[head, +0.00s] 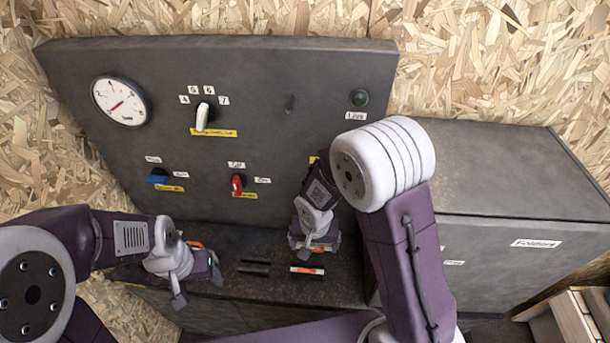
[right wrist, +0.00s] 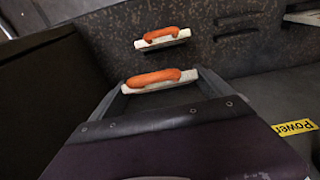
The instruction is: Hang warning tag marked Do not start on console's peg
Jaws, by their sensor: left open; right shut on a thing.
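The grey console (head: 255,65) has a small dark peg (head: 290,104) on its upper right face, with nothing hanging on it. My right gripper (head: 312,244) is low before the console, over the ledge. In the right wrist view it is shut on a white tag with an orange part (right wrist: 158,79); its wording cannot be read. A second white and orange tag (head: 307,270) sits in a ledge slot, and also shows in the right wrist view (right wrist: 163,39). My left gripper (head: 198,284) is open above the ledge's left end, with some orange visible behind it.
The console carries a gauge (head: 122,101), a white selector knob (head: 202,116), a blue switch (head: 158,176), a red switch (head: 238,184) and a green lamp (head: 359,98). A grey cabinet labelled Folders (head: 500,262) stands at right. The face around the peg is clear.

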